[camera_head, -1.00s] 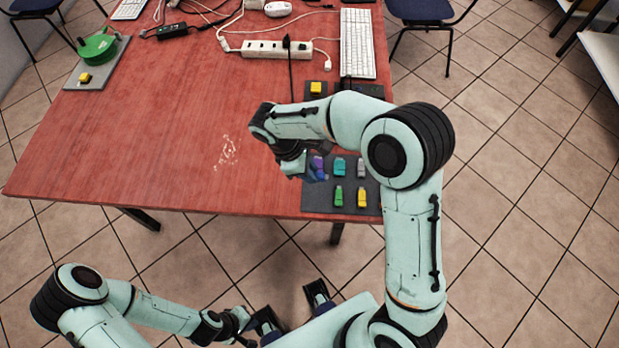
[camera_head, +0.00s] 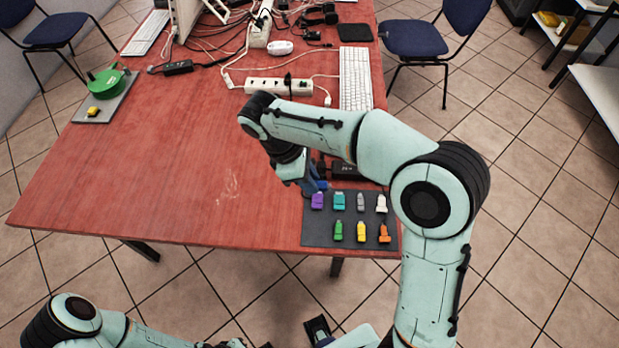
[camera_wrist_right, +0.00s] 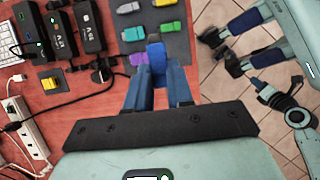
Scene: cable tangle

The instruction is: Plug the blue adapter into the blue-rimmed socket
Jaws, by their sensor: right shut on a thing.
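My right gripper (camera_head: 311,184) is shut on the blue adapter (camera_head: 322,185), just off the far left corner of the dark adapter mat (camera_head: 315,239). In the right wrist view the blue adapter (camera_wrist_right: 157,62) sticks out between the bluish fingers (camera_wrist_right: 158,88). Black boxes (camera_wrist_right: 90,27) with white lettering stand beyond the mat.
The mat holds several adapters, including purple (camera_head: 318,201), teal (camera_head: 339,201), green (camera_head: 338,231) and orange (camera_head: 384,233). A white power strip (camera_head: 278,86) and keyboard (camera_head: 355,78) lie farther back. The table's left-middle is clear.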

